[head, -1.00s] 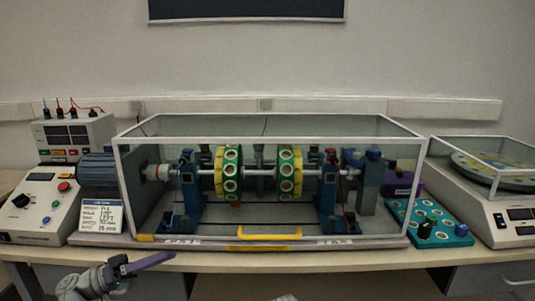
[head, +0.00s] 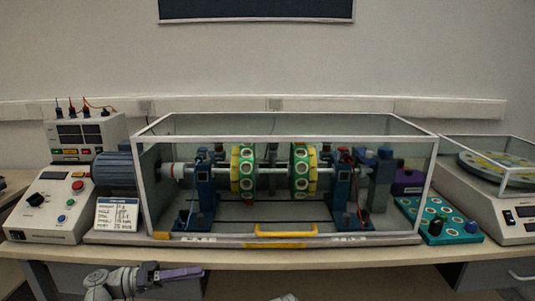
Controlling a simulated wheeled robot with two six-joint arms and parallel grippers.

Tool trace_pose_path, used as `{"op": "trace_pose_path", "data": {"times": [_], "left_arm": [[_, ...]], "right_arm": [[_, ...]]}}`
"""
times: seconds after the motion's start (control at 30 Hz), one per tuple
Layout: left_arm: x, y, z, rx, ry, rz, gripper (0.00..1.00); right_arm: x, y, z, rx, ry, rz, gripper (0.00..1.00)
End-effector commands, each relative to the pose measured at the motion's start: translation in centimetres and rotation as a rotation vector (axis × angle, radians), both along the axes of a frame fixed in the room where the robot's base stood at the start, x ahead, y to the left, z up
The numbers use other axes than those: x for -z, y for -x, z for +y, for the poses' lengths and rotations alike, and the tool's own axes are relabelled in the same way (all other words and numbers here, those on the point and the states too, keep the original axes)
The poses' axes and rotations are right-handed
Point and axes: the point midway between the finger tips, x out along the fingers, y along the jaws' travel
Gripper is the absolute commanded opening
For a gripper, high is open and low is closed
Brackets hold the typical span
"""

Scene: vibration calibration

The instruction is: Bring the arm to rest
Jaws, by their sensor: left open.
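My left gripper (head: 188,273), with purple fingers, is at the lower left of the head view, in front of the bench's front edge. It points right, nearly level, and is open and empty. It is below and apart from the rotor rig. The rig's two green and yellow discs (head: 243,174) sit on a shaft between blue pedestals (head: 204,195), under a clear cover (head: 290,128) that is down over them. A yellow handle (head: 286,230) is on the cover's front. My right gripper cannot be made out.
A control box (head: 50,205) with knob and buttons and a printed card (head: 116,214) stand at the left. A teal tray (head: 445,222) and a covered scale (head: 515,205) stand at the right. Free space lies in front of the bench (head: 330,258).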

Motion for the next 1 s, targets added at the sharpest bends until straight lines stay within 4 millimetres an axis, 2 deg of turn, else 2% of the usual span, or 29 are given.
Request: {"op": "trace_pose_path", "data": {"times": [0.17, 0.27, 0.4, 0.5, 0.6, 0.7, 0.83, 1.0], "left_arm": [[3.9, 0.6, -4.7, 0.066, -0.155, 0.142, 0.48], [6.9, 1.5, -7.7, 0.107, -0.287, 0.240, 0.48], [12.7, 4.1, -12.1, 0.158, -0.571, 0.398, 0.48], [16.6, 6.2, -13.9, 0.166, -0.811, 0.485, 0.48], [19.6, 8.1, -14.5, 0.146, -1.042, 0.529, 0.48], [21.5, 9.2, -14.3, 0.105, -1.235, 0.535, 0.48], [22.6, 10.0, -13.6, 0.041, -1.429, 0.510, 0.48], [23.0, 10.3, -12.8, -0.049, -1.627, 0.447, 0.48]], "right_arm": [[0.0, 0.0, 0.0, 0.000, 0.000, 0.000, 0.72], [0.0, 0.0, 0.0, 0.000, 0.000, 0.000, 0.72], [0.0, 0.0, 0.0, 0.000, 0.000, 0.000, 0.72], [0.0, 0.0, 0.0, 0.000, 0.000, 0.000, 0.72], [0.0, 0.0, 0.0, 0.000, 0.000, 0.000, 0.72], [0.0, 0.0, 0.0, 0.000, 0.000, 0.000, 0.72], [0.0, 0.0, 0.0, 0.000, 0.000, 0.000, 0.72], [0.0, 0.0, 0.0, 0.000, 0.000, 0.000, 0.72]]}}
